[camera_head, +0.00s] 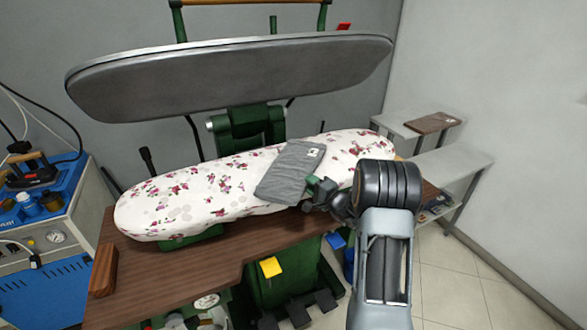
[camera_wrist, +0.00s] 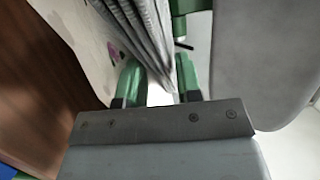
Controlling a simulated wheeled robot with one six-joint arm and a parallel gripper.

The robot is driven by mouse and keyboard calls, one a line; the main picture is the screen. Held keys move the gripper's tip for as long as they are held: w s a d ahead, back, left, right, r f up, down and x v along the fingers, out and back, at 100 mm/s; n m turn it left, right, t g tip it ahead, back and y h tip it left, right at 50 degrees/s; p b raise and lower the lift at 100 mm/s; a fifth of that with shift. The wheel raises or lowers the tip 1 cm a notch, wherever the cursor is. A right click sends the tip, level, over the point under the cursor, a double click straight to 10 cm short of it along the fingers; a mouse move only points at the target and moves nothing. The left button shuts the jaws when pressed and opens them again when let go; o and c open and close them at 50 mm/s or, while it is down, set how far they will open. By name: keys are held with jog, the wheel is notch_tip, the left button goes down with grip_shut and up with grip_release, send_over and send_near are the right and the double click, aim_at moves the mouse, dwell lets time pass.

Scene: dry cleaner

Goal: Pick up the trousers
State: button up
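The grey folded trousers (camera_head: 291,170) lie flat on the floral ironing board, slanting across it right of the middle. My gripper (camera_head: 318,190) is at their lower right edge, above the front side of the board. In the wrist view the folded layers of the trousers (camera_wrist: 142,32) come down toward the space between the two green fingers of my gripper (camera_wrist: 158,78). The fingers are apart, with a light gap between them. The trousers' edge reaches to or between the fingertips; I cannot tell whether it touches them.
The floral board (camera_head: 180,200) stands over a brown wooden table (camera_head: 190,270). A large grey press plate (camera_head: 235,75) hangs raised above it. A blue machine (camera_head: 45,220) is at the left. Grey shelves (camera_head: 450,165) stand at the right, by open tiled floor.

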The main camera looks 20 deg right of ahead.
grip_shut()
jog(key=shift+r, duration=0.1)
